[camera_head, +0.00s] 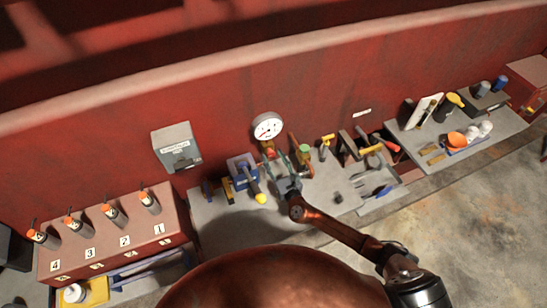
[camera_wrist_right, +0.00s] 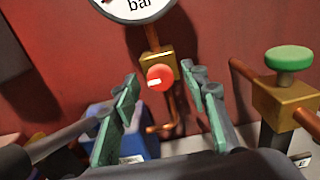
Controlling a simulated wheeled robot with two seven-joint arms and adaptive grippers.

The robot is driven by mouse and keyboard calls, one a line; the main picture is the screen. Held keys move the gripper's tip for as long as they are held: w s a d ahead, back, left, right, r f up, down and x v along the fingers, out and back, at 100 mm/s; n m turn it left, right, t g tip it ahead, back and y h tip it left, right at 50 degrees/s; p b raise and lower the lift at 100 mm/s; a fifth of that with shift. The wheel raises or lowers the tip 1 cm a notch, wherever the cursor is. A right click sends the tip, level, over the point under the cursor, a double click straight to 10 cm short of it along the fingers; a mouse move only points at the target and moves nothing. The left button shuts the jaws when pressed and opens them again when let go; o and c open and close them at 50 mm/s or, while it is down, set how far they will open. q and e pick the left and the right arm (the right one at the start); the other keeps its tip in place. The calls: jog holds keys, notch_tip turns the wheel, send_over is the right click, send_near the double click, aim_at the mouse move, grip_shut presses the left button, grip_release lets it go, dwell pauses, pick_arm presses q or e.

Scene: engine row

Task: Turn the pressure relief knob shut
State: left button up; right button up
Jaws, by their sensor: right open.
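The pressure relief knob is a round red knob (camera_wrist_right: 161,77) with a white mark at its left side. It sits on a brass block (camera_wrist_right: 157,62) below the dial gauge (camera_wrist_right: 135,6). In the head view the small red knob (camera_head: 270,152) shows just under the gauge (camera_head: 267,126). My right gripper (camera_wrist_right: 165,90) is open, with its green-padded fingers to the left and right of the knob in the wrist view. In the head view the right gripper (camera_head: 279,166) points at the wall below the gauge. My left gripper is not in view.
A brass valve with a green knob (camera_wrist_right: 290,58) stands close to the right of my gripper. A blue box (camera_head: 241,169) with a yellow-tipped lever is on the left. Yellow-handled fittings (camera_head: 327,140) stand farther right. The bench (camera_head: 217,220) is bare at front left.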

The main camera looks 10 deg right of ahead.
jog(key=shift+w, duration=0.1)
jog(key=shift+c, duration=0.5)
grip_shut()
